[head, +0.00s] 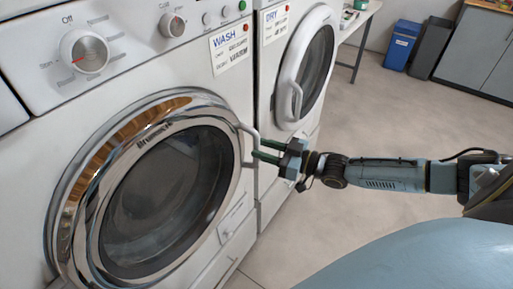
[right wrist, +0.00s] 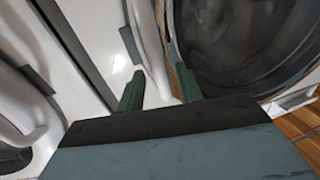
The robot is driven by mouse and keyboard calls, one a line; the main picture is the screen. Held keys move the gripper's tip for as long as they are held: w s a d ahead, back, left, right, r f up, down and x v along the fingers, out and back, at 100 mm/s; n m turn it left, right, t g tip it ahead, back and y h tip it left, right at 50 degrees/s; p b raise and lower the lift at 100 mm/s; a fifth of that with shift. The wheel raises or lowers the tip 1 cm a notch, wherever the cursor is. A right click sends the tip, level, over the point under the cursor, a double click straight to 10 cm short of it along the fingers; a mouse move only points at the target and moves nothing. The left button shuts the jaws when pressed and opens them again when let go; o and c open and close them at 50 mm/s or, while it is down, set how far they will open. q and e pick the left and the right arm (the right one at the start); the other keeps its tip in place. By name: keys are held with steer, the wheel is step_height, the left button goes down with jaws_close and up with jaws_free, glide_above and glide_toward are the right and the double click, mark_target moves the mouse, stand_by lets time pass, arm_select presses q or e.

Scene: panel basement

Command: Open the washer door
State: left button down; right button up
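The washer (head: 35,150) is the white machine on the left, marked WASH. Its round door (head: 165,195) has a chrome ring and dark glass and looks shut. The pale door handle (head: 252,132) stands out on the door's right side. My right gripper (head: 257,148) comes in from the right with its two green fingers at the handle. In the right wrist view, the fingers (right wrist: 158,92) are apart and the handle (right wrist: 150,55) runs down between them. I see a gap beside the handle, so it is not clamped. My left gripper is not in view.
A dryer (head: 267,100) marked DRY stands close to the washer's right, its own round door (head: 305,65) beyond my gripper. The floor (head: 395,115) right of the machines is clear. A blue bin (head: 400,45) and grey cabinets (head: 480,50) stand at the back.

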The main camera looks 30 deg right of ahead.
steer(key=shift+x, duration=1.35)
jaws_close()
